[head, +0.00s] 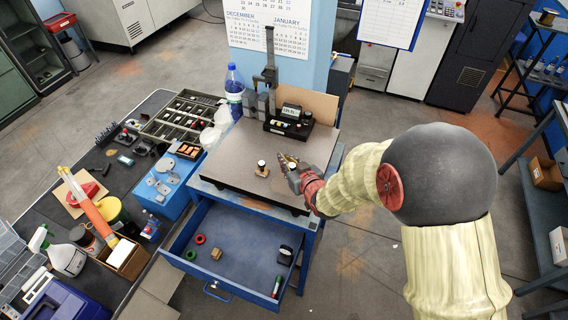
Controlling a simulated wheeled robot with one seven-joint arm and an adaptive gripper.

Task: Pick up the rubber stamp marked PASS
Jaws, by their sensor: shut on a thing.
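My gripper (286,163) is low over the grey top of the workbench (230,155), reaching in from the right. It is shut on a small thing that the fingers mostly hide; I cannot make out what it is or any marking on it. Just left of the fingertips a small stamp-like piece (262,165) stands upright on the bench top, with a pale top, a dark body and a light brown foot. It looks apart from the fingers. No PASS lettering is readable at this size.
A height gauge (270,78) and a black box with a display (290,121) stand at the back. Below, an open blue drawer (225,285) holds rings, a small block and other small items. A cluttered dark bench (105,160) is at left. The front bench top is mostly clear.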

